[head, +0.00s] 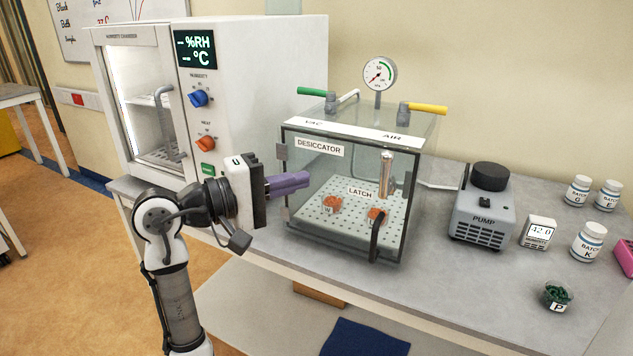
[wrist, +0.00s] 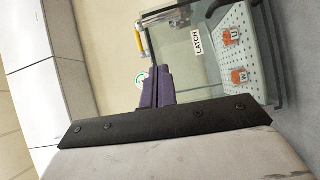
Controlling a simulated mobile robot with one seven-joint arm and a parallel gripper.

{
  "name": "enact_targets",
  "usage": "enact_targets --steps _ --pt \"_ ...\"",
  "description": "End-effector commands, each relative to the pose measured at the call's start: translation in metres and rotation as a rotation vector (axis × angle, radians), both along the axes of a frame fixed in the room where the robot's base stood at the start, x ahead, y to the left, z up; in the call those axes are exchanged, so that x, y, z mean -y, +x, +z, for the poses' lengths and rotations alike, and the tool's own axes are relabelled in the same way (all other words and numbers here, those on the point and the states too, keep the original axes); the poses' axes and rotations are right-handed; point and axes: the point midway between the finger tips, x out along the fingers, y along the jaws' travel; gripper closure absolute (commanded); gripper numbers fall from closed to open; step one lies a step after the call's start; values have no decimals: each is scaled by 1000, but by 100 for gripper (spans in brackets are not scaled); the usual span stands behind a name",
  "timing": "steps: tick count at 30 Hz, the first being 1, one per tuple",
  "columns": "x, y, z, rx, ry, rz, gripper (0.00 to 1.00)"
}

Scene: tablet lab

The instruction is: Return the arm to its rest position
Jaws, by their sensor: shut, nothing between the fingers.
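My gripper (head: 289,184) has purple fingers that are shut with nothing between them. In the head view it is held up in front of the left side of the glass desiccator (head: 345,148), pointing right; I cannot tell whether it touches the box. In the wrist view the shut fingers (wrist: 156,88) show beside the desiccator (wrist: 185,50). My arm rises from the bottom left, bent at the elbow, in front of the humidity chamber.
The humidity chamber (head: 255,90) stands at left. The pump (head: 482,215), a humidity meter (head: 538,232), white batch bottles (head: 588,242) and a cup of green pieces (head: 556,297) stand on the grey bench (head: 450,290). Two orange-filled dishes sit inside the desiccator. Floor is clear at lower left.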

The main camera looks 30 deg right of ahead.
Motion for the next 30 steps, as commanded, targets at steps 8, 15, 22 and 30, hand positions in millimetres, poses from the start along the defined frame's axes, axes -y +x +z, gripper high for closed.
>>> enact_targets --steps 8,15,22,30 --pt "-9 1 0 0 1 0 100" --pt "-8 1 0 0 1 0 100" --pt "-14 7 4 17 -19 38 100" --pt "-134 86 52 337 -237 619 100"
